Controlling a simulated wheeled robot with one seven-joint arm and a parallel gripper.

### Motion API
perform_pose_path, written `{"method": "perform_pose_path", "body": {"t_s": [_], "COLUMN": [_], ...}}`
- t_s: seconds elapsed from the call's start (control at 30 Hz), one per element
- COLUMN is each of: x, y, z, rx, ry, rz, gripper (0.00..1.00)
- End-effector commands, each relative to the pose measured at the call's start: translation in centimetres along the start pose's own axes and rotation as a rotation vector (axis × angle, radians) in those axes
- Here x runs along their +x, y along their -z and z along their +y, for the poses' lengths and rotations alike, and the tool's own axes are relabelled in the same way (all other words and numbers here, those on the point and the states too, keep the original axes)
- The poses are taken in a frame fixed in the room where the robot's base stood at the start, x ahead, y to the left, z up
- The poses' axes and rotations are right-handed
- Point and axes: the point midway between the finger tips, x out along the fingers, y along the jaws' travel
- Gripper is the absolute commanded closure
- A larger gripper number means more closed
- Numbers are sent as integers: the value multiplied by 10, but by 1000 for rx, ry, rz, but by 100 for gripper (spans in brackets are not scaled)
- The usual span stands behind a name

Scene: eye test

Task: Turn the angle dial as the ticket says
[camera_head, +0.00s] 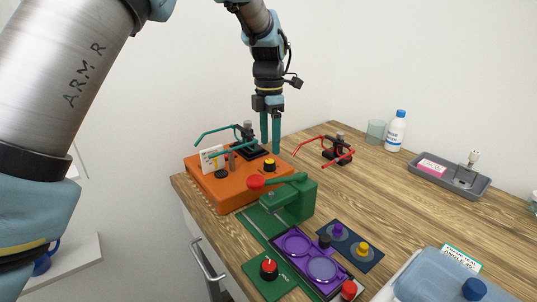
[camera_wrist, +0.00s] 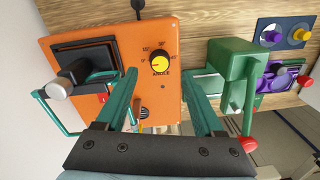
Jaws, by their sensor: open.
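The angle dial, a yellow-topped black knob (camera_wrist: 160,64), sits on the orange machine (camera_wrist: 106,24) with the word ANGLE printed below it and small degree marks around it. A red pointer line seems to face left, by the zero mark. In the head view the dial (camera_head: 269,164) is just below my fingers. My gripper (camera_head: 270,148) points down and is open, its teal fingers apart. In the wrist view my gripper (camera_wrist: 158,78) has one finger on each side of the dial, with gaps. A ticket (camera_head: 461,258) stands at lower right; its print is too small to read surely.
A white card (camera_head: 212,158) stands on the orange machine beside teal glasses (camera_head: 222,133). A green press (camera_head: 290,200) with a red knob is close to the dial. Red glasses (camera_head: 327,147), a bottle (camera_head: 396,131) and a grey tray (camera_head: 449,185) stand farther right.

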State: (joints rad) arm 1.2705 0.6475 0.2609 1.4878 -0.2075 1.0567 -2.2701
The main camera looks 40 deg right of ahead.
Motion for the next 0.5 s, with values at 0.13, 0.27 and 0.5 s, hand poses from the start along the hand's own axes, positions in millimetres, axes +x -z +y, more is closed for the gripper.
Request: {"method": "perform_pose_path", "body": {"t_s": [0.13, 0.27, 0.5], "x": [25, 42, 54], "y": [1, 1, 1], "z": [0, 0, 0], "rx": [0, 0, 1], "ry": [2, 2, 0], "rz": [2, 1, 0], "gripper": [30, 30, 30]}}
